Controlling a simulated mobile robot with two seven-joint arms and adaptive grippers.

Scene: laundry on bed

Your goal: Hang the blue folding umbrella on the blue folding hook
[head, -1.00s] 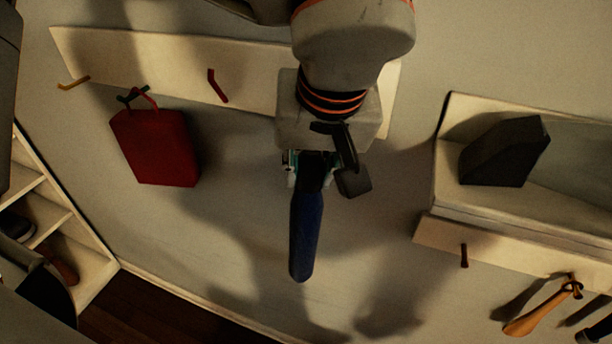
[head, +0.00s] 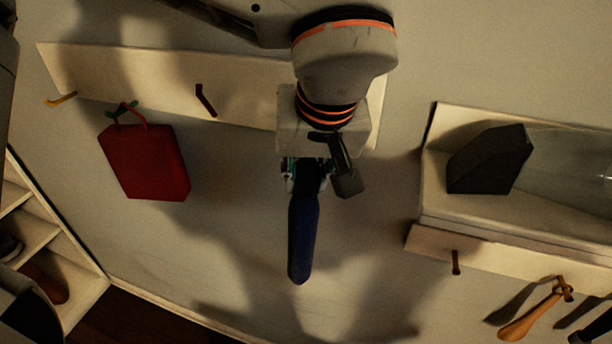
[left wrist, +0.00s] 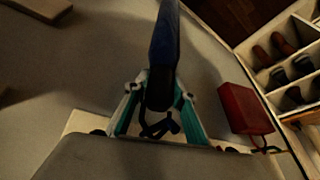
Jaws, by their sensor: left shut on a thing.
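The blue folding umbrella (head: 303,235) hangs down from my left gripper (head: 306,172) in the head view. My left gripper is shut on its upper end. In the left wrist view the umbrella (left wrist: 164,50) sits between the fingers of the gripper (left wrist: 158,95), with a dark strap loop at its near end. The gripper is in front of the right part of the upper hook board (head: 230,98), and my arm hides that part. No blue hook shows; it may be behind my arm. My right gripper is not in view.
A red bag (head: 145,163) hangs on a green hook. A dark red hook (head: 205,100) and a yellow hook (head: 61,99) are bare. At right, a shelf holds a dark block (head: 488,160), with a shoehorn (head: 532,314) below. A shoe rack (head: 62,270) stands lower left.

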